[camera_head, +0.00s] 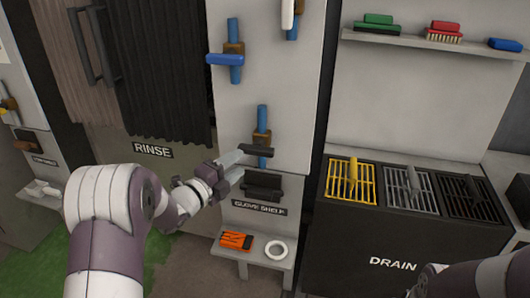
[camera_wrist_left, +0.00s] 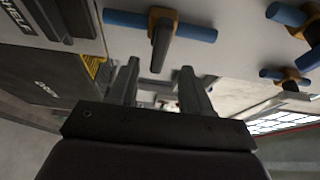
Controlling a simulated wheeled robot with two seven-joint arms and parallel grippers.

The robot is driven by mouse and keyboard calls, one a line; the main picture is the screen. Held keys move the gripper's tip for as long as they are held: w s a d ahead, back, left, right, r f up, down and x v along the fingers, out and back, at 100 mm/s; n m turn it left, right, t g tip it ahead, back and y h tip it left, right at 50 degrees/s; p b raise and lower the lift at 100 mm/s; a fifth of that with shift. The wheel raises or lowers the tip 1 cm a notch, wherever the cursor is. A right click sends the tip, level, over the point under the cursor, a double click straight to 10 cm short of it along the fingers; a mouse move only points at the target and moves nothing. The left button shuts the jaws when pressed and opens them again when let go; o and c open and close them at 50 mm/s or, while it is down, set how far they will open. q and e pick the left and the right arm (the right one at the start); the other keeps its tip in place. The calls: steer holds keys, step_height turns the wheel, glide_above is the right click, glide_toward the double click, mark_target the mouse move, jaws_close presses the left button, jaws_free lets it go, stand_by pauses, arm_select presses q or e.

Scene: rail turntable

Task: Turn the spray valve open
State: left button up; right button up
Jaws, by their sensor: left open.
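Three valves on blue pipes show on the grey wall panel; no label marks which is the spray valve. The black-handled valve (camera_head: 262,138) is lowest, its handle lying sideways. It also shows in the left wrist view (camera_wrist_left: 162,32), just beyond the fingertips. The blue-handled valve (camera_head: 228,59) is above it, and the white-handled valve (camera_head: 288,14) is cut off at the top. My left gripper (camera_head: 238,168) is open and empty near the black handle, its fingers apart in the left wrist view (camera_wrist_left: 158,70). I cannot tell whether it touches. My right gripper is not visible.
A dark block (camera_head: 263,184) sits above the glove shelf (camera_head: 228,248), which holds an orange-black item (camera_head: 236,240) and a white ring (camera_head: 276,250). A drain unit (camera_head: 400,240) with yellow, grey and black racks stands right. A dark curtain (camera_head: 165,80) hangs left.

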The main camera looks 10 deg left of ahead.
mark_target(260, 147)
arm_select(q)
steer(key=b+x, duration=0.1)
steer(key=x, duration=0.9)
steer(key=shift+w+d, duration=0.15)
steer(key=shift+w, duration=0.05)
steer(key=c, duration=0.8)
